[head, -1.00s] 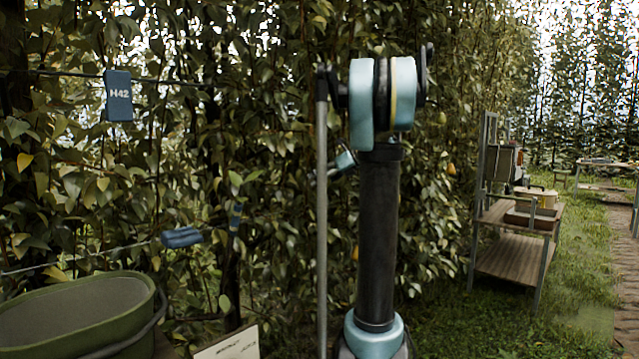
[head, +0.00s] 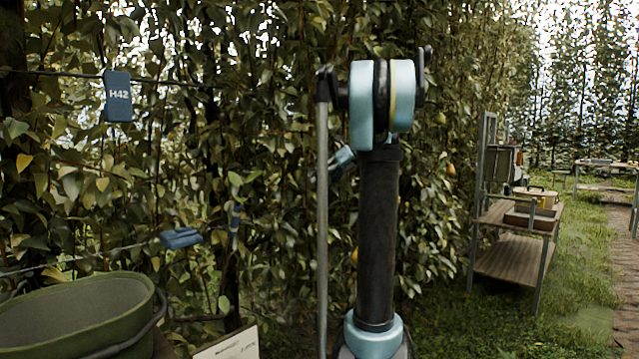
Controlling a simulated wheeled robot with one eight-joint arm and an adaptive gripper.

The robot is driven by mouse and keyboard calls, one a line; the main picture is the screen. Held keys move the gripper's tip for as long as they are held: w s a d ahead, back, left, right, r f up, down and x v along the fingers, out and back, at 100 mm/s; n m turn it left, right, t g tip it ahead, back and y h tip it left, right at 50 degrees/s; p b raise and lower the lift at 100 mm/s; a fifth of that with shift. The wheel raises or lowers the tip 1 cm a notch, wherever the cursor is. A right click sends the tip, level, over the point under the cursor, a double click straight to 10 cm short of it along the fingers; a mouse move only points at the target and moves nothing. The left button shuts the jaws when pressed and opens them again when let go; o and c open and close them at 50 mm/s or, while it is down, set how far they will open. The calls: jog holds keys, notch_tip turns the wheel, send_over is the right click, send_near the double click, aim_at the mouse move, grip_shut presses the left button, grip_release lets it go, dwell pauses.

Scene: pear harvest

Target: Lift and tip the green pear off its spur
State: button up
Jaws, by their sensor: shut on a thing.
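I cannot make out the green pear held or hanging in the head view. My gripper is not in view; my own upright arm and its elbow stand in front of the leaves and hide what lies behind them. Only a small teal part of my arm shows left of the column, close to the foliage. Two small yellowish fruits hang in the hedge, one right of my arm (head: 451,169) and one just left of it, lower down (head: 355,254).
A green bucket (head: 80,312) stands at the lower left beside a white sign (head: 228,345). A blue H42 tag (head: 118,97) and a blue clip (head: 181,238) hang on wires. A wooden shelf stand (head: 515,262) is at right on grass; a brick path lies beyond it.

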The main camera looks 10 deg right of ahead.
aim_at(324, 180)
jog(key=shift+s+r, duration=0.1)
jog(key=shift+s, duration=0.1)
jog(key=shift+g, duration=0.3)
jog(key=shift+s+r+m+g, duration=0.25)
jog(key=shift+s+m+g, duration=0.15)
jog(key=shift+m+g, duration=0.15)
jog(key=shift+s+r+m+g, duration=0.35)
jog(key=shift+s+g, duration=0.05)
jog(key=shift+g, duration=0.15)
jog(key=shift+s, duration=0.15)
dwell(0.4)
jog(key=shift+s+f, duration=0.25)
jog(key=shift+s, duration=0.95)
jog(key=shift+s+f, duration=0.25)
jog(key=shift+s, duration=0.9)
